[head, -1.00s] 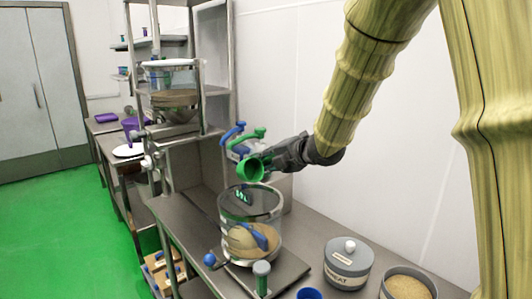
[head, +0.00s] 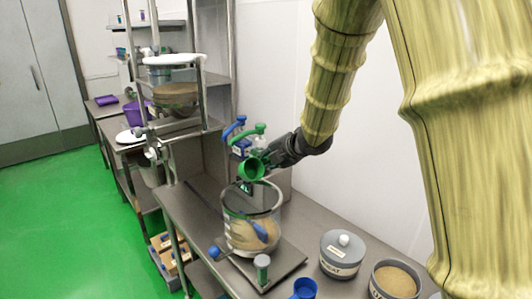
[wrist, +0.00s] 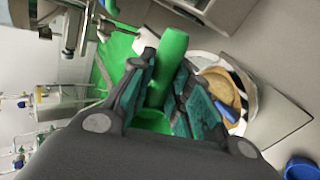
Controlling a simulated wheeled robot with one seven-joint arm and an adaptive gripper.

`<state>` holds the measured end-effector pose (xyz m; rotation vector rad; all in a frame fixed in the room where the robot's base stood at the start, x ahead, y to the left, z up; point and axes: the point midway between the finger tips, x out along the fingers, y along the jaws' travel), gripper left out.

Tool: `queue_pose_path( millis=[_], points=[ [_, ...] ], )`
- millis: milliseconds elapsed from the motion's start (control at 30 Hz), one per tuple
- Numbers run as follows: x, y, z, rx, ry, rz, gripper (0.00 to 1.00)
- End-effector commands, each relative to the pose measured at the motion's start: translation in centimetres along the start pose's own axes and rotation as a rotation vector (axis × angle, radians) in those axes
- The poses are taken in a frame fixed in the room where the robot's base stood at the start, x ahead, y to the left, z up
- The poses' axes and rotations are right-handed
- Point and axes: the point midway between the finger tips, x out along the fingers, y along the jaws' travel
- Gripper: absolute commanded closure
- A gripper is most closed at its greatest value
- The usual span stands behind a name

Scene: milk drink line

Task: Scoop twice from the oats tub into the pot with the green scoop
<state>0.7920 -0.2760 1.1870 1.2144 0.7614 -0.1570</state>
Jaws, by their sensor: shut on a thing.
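The green scoop (head: 252,169) is in my gripper (head: 272,158), above the clear pot (head: 237,238). Its open mouth faces left and toward the head camera, and it looks empty there. In the wrist view, my gripper (wrist: 160,90) is shut around the green scoop's handle (wrist: 170,60). The pot holds pale beige matter and a blue tool. An open grey tub (head: 376,288) of beige grain stands at the lower right. It may be the oats tub; its label is unreadable.
A lidded grey tub (head: 340,262) stands left of the open one. A blue cup or scoop (head: 304,289) is at the front. Blue (head: 233,127) and green (head: 259,129) tools stand behind the scoop. The bench's right back is clear.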

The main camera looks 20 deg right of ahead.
Motion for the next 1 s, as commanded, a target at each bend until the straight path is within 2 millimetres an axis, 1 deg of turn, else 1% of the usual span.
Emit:
queue_pose_path(
  millis=[33, 67, 1000],
  points=[
    [-0.30, 0.44, 0.07, 0.002, 0.001, -0.009, 1.00],
    [-0.31, 0.46, 0.07, 0.004, 0.001, -0.015, 1.00],
    [-0.25, 0.35, 0.09, 0.043, 0.009, -0.173, 1.00]
  ],
)
